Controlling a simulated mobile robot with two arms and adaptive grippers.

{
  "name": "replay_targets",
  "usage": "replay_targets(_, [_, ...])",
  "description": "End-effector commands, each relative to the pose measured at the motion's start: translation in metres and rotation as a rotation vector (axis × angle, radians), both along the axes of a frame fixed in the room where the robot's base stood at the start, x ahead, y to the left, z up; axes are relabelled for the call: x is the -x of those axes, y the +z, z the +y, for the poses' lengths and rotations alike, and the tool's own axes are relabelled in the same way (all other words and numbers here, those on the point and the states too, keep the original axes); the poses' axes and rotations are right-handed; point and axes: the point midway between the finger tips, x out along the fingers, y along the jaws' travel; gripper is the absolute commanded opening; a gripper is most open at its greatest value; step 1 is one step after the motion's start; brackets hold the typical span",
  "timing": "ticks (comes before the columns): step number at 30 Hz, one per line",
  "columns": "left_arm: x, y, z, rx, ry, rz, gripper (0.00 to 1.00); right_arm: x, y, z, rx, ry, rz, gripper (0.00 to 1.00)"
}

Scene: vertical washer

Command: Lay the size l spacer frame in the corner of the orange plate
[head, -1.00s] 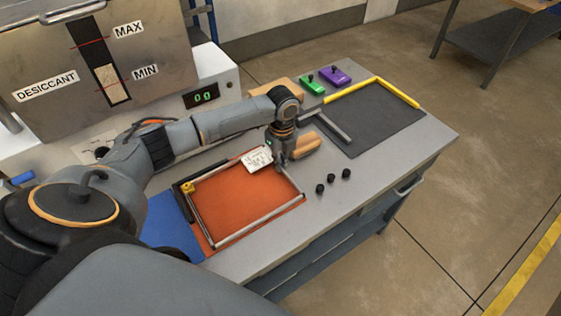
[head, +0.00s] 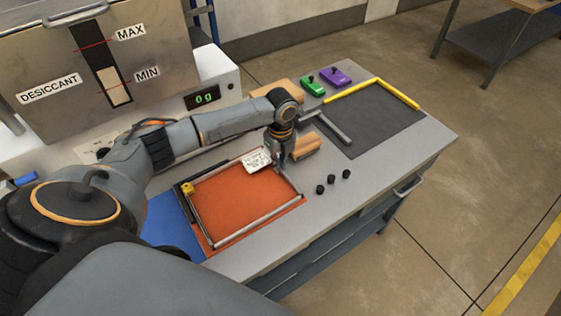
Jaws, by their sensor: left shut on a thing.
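The orange plate (head: 235,203) lies on the grey bench top. A silver-grey spacer frame (head: 247,231) lies on or just over it, along its edges; whether it touches the plate everywhere I cannot tell. A white label (head: 257,160) with small print is at the frame's far right corner. A small yellow piece (head: 187,188) is at its left corner. My left gripper (head: 281,162) points down at the frame's far right corner, beside the label, and is shut on the frame. Its fingertips are small and partly hidden. My right gripper is not in view.
A blue mat (head: 172,226) adjoins the plate on the left. A dark mat (head: 375,130) bears a yellow L-shaped bar (head: 375,86). Green (head: 312,87) and purple (head: 335,76) devices stand behind.

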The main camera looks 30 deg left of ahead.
Motion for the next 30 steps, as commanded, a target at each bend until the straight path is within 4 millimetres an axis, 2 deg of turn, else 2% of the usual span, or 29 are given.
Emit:
replay_targets(25, [0.0041, -0.0003, 0.0096, -0.002, 0.0, 0.002, 0.0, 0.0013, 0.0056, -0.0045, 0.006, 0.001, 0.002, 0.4])
replay_targets(26, [0.0041, -0.0003, 0.0097, -0.002, 0.001, 0.002, 0.13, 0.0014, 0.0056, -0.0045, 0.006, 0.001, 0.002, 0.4])
replay_targets(27, [0.0041, -0.0003, 0.0097, -0.002, 0.001, 0.002, 0.21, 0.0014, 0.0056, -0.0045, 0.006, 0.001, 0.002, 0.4])
replay_targets(29, [0.0041, -0.0003, 0.0096, -0.002, 0.001, 0.002, 0.33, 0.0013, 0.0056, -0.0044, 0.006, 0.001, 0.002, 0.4])
replay_targets(30, [0.004, -0.0003, 0.0094, -0.002, 0.0, 0.001, 0.33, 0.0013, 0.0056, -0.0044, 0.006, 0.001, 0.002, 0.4])
